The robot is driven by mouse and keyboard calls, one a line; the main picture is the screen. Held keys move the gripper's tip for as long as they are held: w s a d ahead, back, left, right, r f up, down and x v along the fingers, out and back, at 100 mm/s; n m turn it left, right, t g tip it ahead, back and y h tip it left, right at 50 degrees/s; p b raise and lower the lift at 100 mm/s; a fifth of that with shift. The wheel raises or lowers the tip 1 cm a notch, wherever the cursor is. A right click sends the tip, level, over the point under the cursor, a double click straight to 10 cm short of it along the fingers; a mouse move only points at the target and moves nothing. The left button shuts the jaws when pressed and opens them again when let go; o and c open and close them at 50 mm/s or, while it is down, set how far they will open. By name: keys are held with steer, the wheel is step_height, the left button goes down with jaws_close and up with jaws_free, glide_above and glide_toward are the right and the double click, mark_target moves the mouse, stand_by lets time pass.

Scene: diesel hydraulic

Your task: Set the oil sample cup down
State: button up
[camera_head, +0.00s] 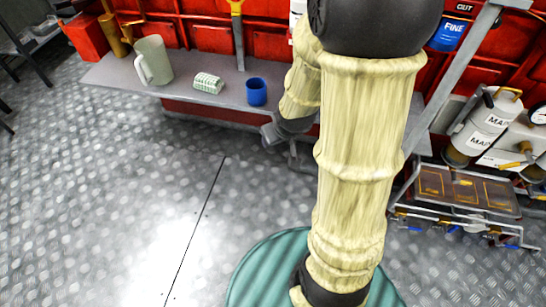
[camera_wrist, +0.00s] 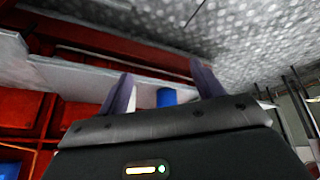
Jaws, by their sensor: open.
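A small blue cup (camera_head: 256,91), the likely oil sample cup, stands upright on the grey bench (camera_head: 118,78) near its front edge. In the wrist view the blue cup (camera_wrist: 166,97) shows in the gap between the fingers, beyond them, partly hidden by the gripper body. My gripper (camera_wrist: 162,70) is open, with its two fingers apart and nothing held. In the head view my arm hides most of the gripper end, which lies just right of the cup and below bench level.
A grey-green jug (camera_head: 153,61) and a pale green printed roll or bundle (camera_head: 208,83) stand left of the cup. A red wall (camera_head: 205,38) rises behind the bench. A teal drum (camera_head: 262,272) stands below my arm.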

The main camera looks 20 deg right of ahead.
steer(key=s+a+r+g, duration=0.3)
steer(key=s+a, duration=0.2)
steer(key=s, duration=0.3)
steer(key=shift+m+y, duration=0.3)
steer(key=shift+m, duration=0.1)
steer(key=shift+a, duration=0.1)
